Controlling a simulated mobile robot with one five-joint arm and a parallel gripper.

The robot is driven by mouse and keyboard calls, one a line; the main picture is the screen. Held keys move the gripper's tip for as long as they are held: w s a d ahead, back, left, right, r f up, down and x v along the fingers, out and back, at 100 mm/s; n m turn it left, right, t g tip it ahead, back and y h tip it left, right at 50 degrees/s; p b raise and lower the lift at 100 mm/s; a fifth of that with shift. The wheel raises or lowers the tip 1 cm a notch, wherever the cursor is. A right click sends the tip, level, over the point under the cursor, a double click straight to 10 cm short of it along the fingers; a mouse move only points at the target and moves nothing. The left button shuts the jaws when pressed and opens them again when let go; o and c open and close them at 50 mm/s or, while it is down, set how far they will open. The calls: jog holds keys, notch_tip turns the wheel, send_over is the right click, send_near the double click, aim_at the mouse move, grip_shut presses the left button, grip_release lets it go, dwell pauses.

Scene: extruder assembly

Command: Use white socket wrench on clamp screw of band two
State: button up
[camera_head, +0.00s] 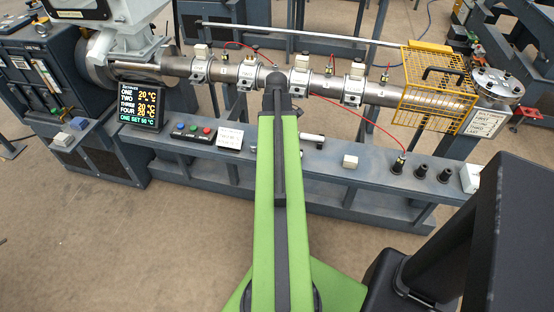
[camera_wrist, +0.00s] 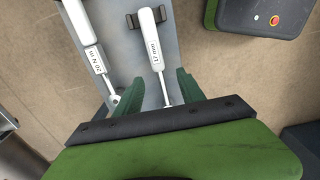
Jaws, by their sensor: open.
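In the wrist view, a white-handled tool marked 17 mm (camera_wrist: 153,40), which looks like the socket wrench, lies on a grey surface with its thin metal shaft pointing toward my gripper (camera_wrist: 159,92). The gripper is open, with one green finger on each side of that shaft. A second white handle marked 20 N m (camera_wrist: 82,30) lies to the left, its ring end by the left finger. In the head view, several clamped bands ring the steel barrel (camera_head: 275,78); the second from the left (camera_head: 248,72) may be band two, but labels are unreadable. My arm hides the gripper there.
A display (camera_head: 140,104) and a button box (camera_head: 193,131) stand on the bench's left part. A yellow cage (camera_head: 437,85) surrounds the barrel's right part. Black sockets (camera_head: 421,171) stand on the bench at right. Red cables hang near the barrel.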

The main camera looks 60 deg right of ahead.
notch_tip(320, 180, down, 6)
jog(key=b, duration=0.5)
jog(key=shift+r, duration=0.3)
grip_shut()
